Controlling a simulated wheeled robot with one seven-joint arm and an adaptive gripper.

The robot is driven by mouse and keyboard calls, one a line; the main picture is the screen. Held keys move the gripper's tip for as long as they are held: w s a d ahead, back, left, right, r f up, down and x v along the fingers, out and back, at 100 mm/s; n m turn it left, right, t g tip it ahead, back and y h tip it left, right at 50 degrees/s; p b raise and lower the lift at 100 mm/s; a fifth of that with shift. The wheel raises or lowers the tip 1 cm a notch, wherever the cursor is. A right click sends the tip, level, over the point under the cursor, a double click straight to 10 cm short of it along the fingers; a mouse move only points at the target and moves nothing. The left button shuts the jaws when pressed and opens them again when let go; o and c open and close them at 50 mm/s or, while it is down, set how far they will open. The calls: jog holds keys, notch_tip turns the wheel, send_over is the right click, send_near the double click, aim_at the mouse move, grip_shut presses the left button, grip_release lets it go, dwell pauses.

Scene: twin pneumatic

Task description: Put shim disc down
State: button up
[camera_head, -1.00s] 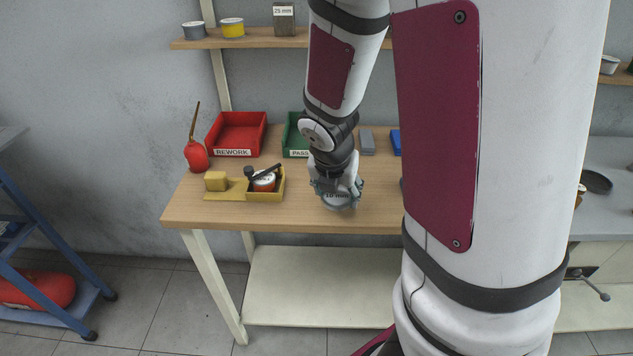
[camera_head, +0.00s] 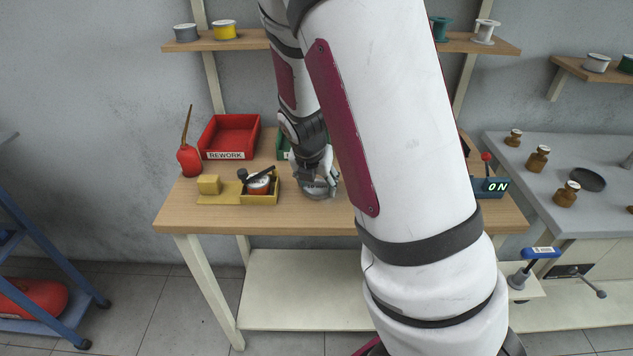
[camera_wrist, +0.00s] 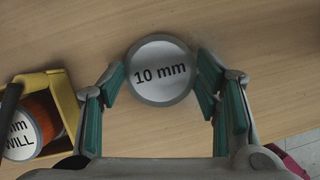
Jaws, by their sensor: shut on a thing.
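In the head view the disc (camera_head: 318,192) shows under my gripper (camera_head: 317,183), over the front middle of the wooden bench (camera_head: 345,217). The disc's face looks level. I cannot tell whether its underside touches the bench top.
A red REWORK bin (camera_head: 230,135) and red oil can (camera_head: 189,160) stand behind. Bare bench lies around the disc. My arm hides the bench's right middle.

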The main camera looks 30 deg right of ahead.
jog(key=shift+f, duration=0.15)
jog(key=o, duration=1.2)
